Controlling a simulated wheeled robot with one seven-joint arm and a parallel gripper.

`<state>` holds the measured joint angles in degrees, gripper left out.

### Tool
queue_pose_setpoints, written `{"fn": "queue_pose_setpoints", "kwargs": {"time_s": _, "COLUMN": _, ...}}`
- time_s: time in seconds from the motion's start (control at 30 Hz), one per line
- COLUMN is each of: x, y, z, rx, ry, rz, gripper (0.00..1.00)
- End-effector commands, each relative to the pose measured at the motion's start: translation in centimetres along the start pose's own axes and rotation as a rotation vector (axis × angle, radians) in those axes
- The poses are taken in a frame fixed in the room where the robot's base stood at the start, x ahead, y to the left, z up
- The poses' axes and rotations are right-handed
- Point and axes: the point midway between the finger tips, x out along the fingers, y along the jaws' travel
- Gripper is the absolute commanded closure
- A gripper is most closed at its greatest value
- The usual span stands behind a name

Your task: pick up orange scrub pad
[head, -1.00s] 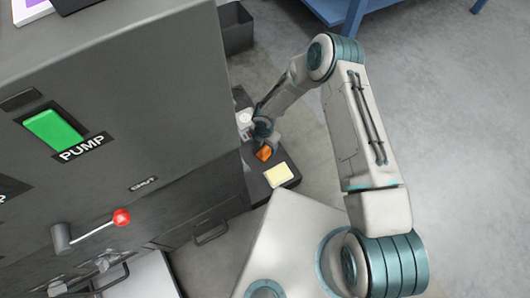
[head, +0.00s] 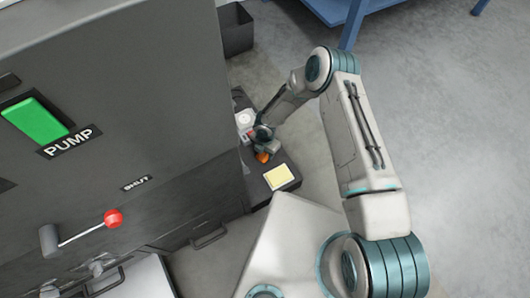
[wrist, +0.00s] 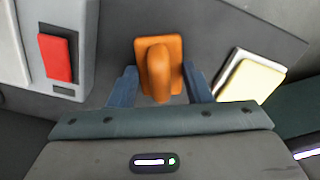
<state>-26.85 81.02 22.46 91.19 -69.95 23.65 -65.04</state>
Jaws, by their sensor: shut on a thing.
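The orange scrub pad (wrist: 174,50) has a raised orange handle and sits between the two blue fingers of my gripper (wrist: 160,88) in the wrist view. My gripper is shut on it. In the head view the pad (head: 262,157) shows only in part below my gripper (head: 264,146), over the dark ledge (head: 254,190). Whether the pad still touches the ledge cannot be told.
A pale yellow block (head: 279,177) lies on the ledge close by. A light device with a red switch (wrist: 57,57) stands on the other side. The grey cabinet (head: 160,120) with a green PUMP button (head: 35,119) rises at the left. Open floor lies right.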

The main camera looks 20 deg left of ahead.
Motion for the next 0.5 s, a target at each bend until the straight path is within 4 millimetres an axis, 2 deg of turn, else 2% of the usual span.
{"fn": "queue_pose_setpoints", "kwargs": {"time_s": 0.27, "x": -1.2, "y": 0.1, "z": 0.1, "rx": 0.000, "ry": -0.001, "rz": 0.001, "gripper": 0.82}}
{"fn": "queue_pose_setpoints", "kwargs": {"time_s": 0.5, "x": -5.0, "y": -0.3, "z": 0.4, "rx": 0.002, "ry": -0.003, "rz": -0.001, "gripper": 0.82}}
